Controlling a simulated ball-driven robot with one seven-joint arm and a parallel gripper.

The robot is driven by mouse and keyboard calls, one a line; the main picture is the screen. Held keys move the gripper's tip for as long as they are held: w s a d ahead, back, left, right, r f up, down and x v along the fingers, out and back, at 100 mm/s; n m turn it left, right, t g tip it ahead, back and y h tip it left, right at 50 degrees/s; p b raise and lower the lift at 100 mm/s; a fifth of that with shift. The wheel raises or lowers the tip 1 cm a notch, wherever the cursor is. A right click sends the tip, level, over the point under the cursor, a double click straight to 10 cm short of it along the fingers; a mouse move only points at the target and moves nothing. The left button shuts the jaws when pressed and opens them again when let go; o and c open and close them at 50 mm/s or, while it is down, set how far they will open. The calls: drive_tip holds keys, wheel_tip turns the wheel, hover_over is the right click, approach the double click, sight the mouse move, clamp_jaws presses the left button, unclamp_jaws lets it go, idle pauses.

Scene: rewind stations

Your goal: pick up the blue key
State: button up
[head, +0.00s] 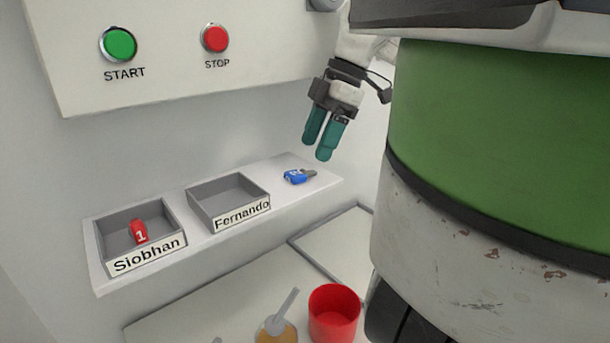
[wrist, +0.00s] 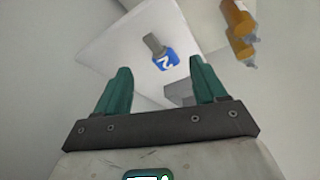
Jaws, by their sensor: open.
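The blue key (head: 295,177) lies flat on the white shelf (head: 322,183), to the right of the Fernando tray, with its grey shaft pointing right. It also shows in the wrist view (wrist: 166,61), with a white "2" on its blue head, beyond and between my fingertips. My gripper (head: 318,150) has teal fingers and hangs above the shelf, up and to the right of the key, apart from it. In the wrist view my gripper (wrist: 160,80) is open and nothing is between its fingers.
A grey Fernando tray (head: 229,214) looks empty. The Siobhan tray (head: 148,260) holds a red key (head: 139,232) marked "1". A panel above carries a green START button (head: 118,45) and a red STOP button (head: 215,39). A red cup (head: 334,315) stands below the shelf.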

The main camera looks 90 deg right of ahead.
sight(307, 174)
drive_tip(key=x, duration=0.5)
drive_tip(key=shift+s+f, duration=0.1)
drive_tip(key=shift+s, duration=0.15)
drive_tip(key=shift+c, duration=0.2)
drive_tip(key=c, duration=1.1)
